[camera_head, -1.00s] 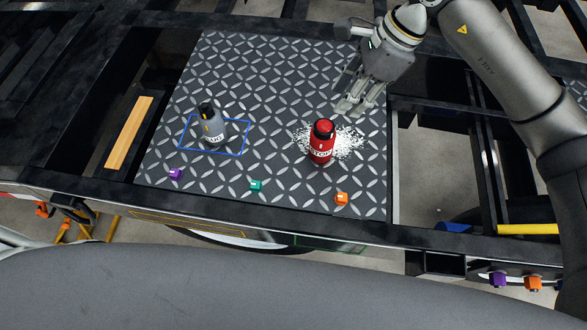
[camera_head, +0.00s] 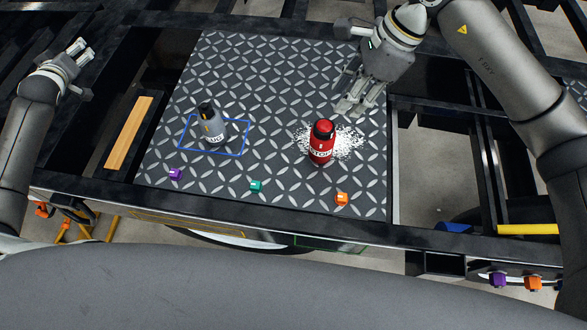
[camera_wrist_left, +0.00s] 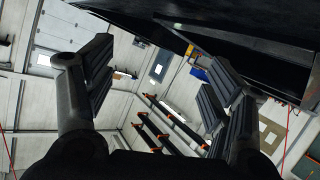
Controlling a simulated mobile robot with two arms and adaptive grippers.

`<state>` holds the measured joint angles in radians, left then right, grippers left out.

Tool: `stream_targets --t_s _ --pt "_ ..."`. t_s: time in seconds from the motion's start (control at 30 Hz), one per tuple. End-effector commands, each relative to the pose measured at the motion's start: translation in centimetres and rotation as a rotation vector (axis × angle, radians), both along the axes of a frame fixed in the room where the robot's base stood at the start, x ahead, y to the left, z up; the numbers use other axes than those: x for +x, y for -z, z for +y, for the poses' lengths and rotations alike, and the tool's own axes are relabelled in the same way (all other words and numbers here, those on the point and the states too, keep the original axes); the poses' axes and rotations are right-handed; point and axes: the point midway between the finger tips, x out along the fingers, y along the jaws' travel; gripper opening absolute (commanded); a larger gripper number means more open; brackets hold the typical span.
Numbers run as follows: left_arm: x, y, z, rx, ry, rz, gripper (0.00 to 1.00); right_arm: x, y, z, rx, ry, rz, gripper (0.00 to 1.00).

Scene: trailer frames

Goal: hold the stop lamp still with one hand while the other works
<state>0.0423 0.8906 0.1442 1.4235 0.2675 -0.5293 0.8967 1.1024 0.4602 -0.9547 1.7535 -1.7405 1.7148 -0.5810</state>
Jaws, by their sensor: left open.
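My left gripper (camera_head: 84,48) is at the upper left, beyond the plate's left edge and far from the lamp. It is open and empty; its spread fingers show in the left wrist view (camera_wrist_left: 155,90).
A grey lamp-like body (camera_head: 212,130) with a black top stands inside a blue outline (camera_head: 243,138). Small purple (camera_head: 175,174), teal (camera_head: 255,185) and orange (camera_head: 341,199) blocks lie along the near edge. A wooden strip (camera_head: 129,133) lies left of the plate. Dark frame beams surround it.

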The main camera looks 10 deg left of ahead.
Motion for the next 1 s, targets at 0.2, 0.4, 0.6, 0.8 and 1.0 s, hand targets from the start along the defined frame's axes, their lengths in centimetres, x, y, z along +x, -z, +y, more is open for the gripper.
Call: stream_targets --t_s 0.2,0.4,0.6,0.8,1.0 --pt "4.0 -3.0 -12.4 -0.379 0.129 -0.215 0.76 0.0 0.0 0.0 0.0 0.0 0.0 0.36" --pt "5.2 -7.9 -23.2 -0.725 0.277 -0.376 0.76 0.0 0.0 0.0 0.0 0.0 0.0 0.36" --pt "3.4 -11.8 -34.2 -1.127 0.446 -0.465 0.76 0.0 0.0 0.0 0.0 0.0 0.0 0.36" --pt "-1.2 -8.1 -44.4 -1.618 0.496 -0.379 0.76 0.0 0.0 0.0 0.0 0.0 0.0 0.36" --pt "-7.0 -0.5 -51.7 -2.067 0.331 -0.224 0.76 0.0 0.0 0.0 0.0 0.0 0.0 0.36"
